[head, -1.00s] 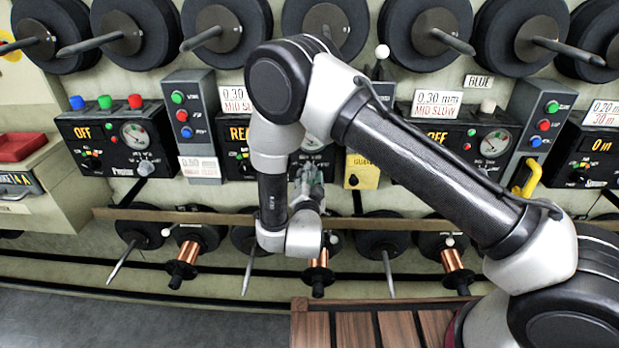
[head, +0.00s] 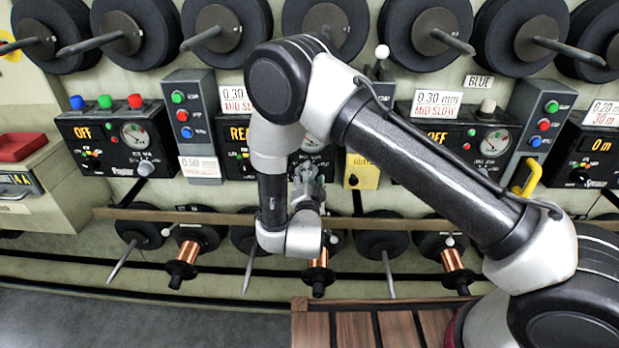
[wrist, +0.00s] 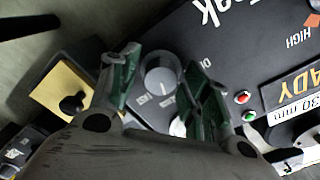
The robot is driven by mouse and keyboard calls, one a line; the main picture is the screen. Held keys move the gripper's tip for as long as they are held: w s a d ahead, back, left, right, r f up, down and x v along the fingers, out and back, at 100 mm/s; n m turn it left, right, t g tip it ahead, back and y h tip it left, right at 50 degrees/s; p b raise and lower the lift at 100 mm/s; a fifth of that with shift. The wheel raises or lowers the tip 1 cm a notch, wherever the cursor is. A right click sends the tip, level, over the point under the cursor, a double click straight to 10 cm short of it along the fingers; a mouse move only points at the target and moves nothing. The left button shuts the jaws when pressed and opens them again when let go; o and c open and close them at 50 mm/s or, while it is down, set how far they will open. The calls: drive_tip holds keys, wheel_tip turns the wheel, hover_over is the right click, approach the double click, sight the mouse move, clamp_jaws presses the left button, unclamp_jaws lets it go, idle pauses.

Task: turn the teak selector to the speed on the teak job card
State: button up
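The teak panel (wrist: 205,60) is dark, with "Teak" lettering partly visible in the wrist view. Its selector (wrist: 160,75) is a round grey knob with a pale pointer mark. My gripper (wrist: 160,88) is open, with one green-padded finger on each side of the knob; I cannot tell whether they touch it. In the head view my gripper (head: 308,178) is at the panel's lower right, and my arm hides much of the panel and the selector. The job card (head: 235,100) above reads "0.30 mm" and "MID SLOW". The panel's display starts "REA" there.
A yellow tag box (head: 362,172) is right of my gripper in the head view. A grey button box (head: 188,110) stands left of the panel. Similar panels flank it, one reading "OFF" (head: 83,134). A rail (head: 180,216) and copper spools (head: 182,263) are below.

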drive_tip(key=shift+s, duration=0.1)
drive_tip(key=s, duration=0.7)
drive_tip(key=shift+s, duration=0.15)
drive_tip(key=shift+a, duration=0.15)
